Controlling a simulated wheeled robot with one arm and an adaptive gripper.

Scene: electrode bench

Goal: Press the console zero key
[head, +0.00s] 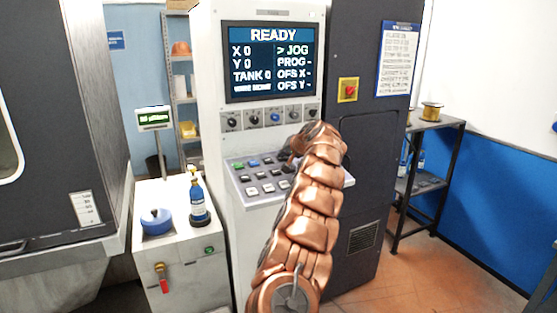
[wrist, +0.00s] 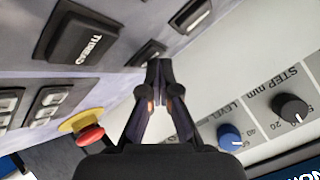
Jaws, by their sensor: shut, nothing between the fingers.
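The console (head: 212,90) stands in the middle of the head view, with a lit screen (head: 271,62) reading READY, X 0, Y 0. Its sloped key panel (head: 237,191) carries several grey keys and a few coloured ones; my copper-coloured arm covers its right part. In the wrist view my gripper (wrist: 158,66) is shut and empty, fingertips close to a dark key (wrist: 147,54) that they partly cover. I cannot tell whether they touch it, and its label is not readable. A larger key (wrist: 84,36), apparently marked THREAD, lies to the left. I cannot pick out the zero key.
A row of knobs (head: 271,118) sits under the screen; a blue knob (wrist: 229,136) and a black knob (wrist: 290,108) show near my gripper. A red stop button (wrist: 90,134) on yellow is at lower left. A cabinet with a blue bottle (head: 198,199) stands left of the console.

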